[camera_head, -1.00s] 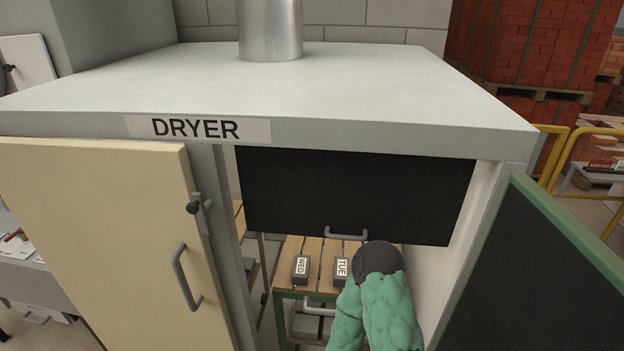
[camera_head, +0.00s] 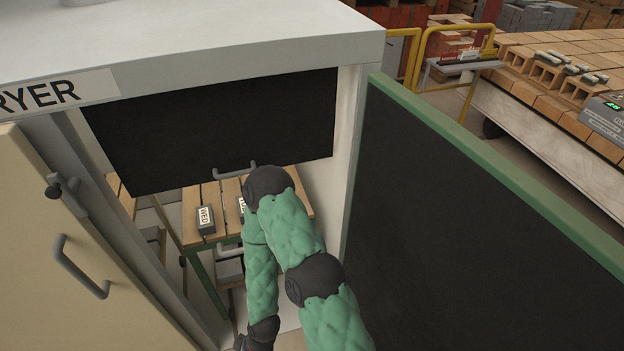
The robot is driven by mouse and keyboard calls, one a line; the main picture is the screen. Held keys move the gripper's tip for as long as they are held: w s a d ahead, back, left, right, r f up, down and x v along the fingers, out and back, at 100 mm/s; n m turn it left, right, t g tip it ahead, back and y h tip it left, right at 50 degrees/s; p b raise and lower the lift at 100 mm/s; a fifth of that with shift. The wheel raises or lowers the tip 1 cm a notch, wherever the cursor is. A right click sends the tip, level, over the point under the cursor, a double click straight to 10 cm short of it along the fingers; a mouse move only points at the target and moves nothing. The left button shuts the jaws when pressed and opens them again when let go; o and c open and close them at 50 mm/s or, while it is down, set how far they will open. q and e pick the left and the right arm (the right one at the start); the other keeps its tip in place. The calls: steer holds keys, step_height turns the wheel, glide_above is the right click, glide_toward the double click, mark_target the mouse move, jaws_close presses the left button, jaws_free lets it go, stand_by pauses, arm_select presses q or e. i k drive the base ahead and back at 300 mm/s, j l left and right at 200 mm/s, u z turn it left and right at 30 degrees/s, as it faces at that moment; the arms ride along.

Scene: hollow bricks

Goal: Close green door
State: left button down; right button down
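The green door (camera_head: 450,230) stands open at the right of the dryer opening. Its dark inner face and green edge show, and its lower part runs out of the picture. One of my arms, in a green padded sleeve, rises from the bottom edge, bends at a dark joint in front of the opening and goes back down. A dark wrist part shows at the bottom edge, left of the door. The fingers of that gripper are out of the picture. My other gripper is not in view.
The dryer (camera_head: 220,40) has a cream door (camera_head: 60,250) at the left with a grey handle. A black panel (camera_head: 210,130) hangs in the opening above a wooden-topped rack (camera_head: 205,195) with labelled blocks. A brick-topped table (camera_head: 560,150) stands behind the green door.

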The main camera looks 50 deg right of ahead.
mark_target(451, 244)
steer(key=k+j+z, duration=0.3)
steer(key=k, duration=0.6)
steer(key=k+z, duration=0.35)
steer(key=k, duration=0.5)
steer(key=k+l, duration=0.1)
steer(key=l, duration=0.25)
steer(key=k+l, duration=0.15)
steer(key=l, duration=0.2)
steer(key=l+u, duration=0.15)
steer(key=l, duration=0.6)
steer(key=l+u, duration=0.2)
steer(key=l, duration=0.55)
steer(key=k+l+u, duration=0.15)
steer(key=l, duration=1.3)
steer(key=i+l+z, duration=0.15)
steer(key=i+l, duration=0.05)
steer(key=l, duration=0.05)
